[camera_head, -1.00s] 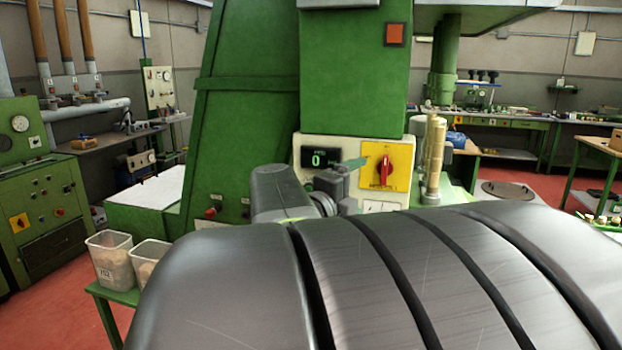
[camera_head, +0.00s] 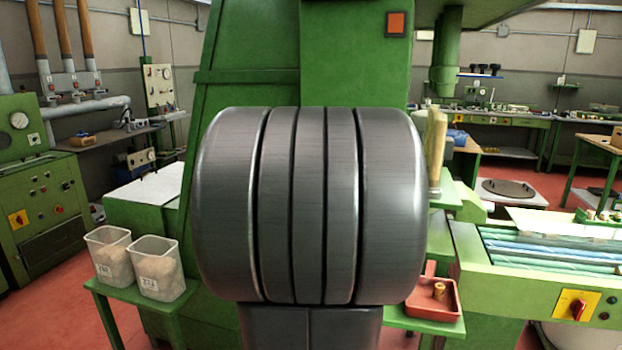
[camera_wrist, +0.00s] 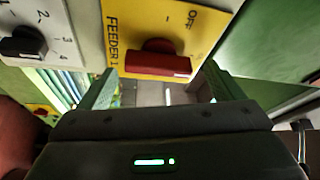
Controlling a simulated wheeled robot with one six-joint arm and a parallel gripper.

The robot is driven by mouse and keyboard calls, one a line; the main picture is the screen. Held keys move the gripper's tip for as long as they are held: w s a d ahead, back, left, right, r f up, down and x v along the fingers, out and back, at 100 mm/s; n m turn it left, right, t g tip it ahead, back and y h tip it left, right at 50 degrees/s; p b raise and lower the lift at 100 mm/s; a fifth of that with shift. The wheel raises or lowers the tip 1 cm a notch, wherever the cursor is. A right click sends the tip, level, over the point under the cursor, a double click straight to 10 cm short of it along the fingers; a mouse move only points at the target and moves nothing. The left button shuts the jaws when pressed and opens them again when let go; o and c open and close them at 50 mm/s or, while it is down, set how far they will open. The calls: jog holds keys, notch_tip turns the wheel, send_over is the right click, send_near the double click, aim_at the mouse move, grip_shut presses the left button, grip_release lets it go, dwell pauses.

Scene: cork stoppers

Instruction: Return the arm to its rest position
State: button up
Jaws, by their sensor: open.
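My arm's thick dark grey joint stands upright in the middle of the head view and hides my gripper there. In the wrist view my gripper (camera_wrist: 160,72) is open, its two green fingers wide apart with nothing held between them. Beyond the fingers is a yellow plate (camera_wrist: 188,18) marked FEEDER and OFF, with a red knob (camera_wrist: 160,62). The plate is close to the fingers; I cannot tell how large the gap is. A black knob (camera_wrist: 22,43) on a numbered white dial is at the left.
Two clear bins (camera_head: 108,255) (camera_head: 157,268) stand on a green stand at left. A red tray (camera_head: 425,306) holding a small cork-coloured piece is right of my arm. A green machine (camera_head: 350,60) rises behind it; a conveyor-like bed (camera_head: 550,246) lies at right.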

jog(key=shift+d+f+n+t+y+b, duration=0.1)
jog(key=shift+n+t+y+b, duration=0.55)
jog(key=shift+n, duration=2.45)
jog(key=shift+r+n+t+y+b, duration=0.1)
jog(key=shift+n+t+y, duration=1.15)
jog(key=shift+n, duration=1.85)
jog(key=shift+d+f+n+t+y+b, duration=0.1)
jog(key=shift+n+t+y+b, duration=0.55)
jog(key=shift+n, duration=2.45)
jog(key=shift+t+p, duration=0.3)
jog(key=shift+t, duration=0.35)
jog(key=shift+s+a+y, duration=0.1)
jog(key=shift+a+y, duration=0.05)
jog(key=shift+y, duration=0.1)
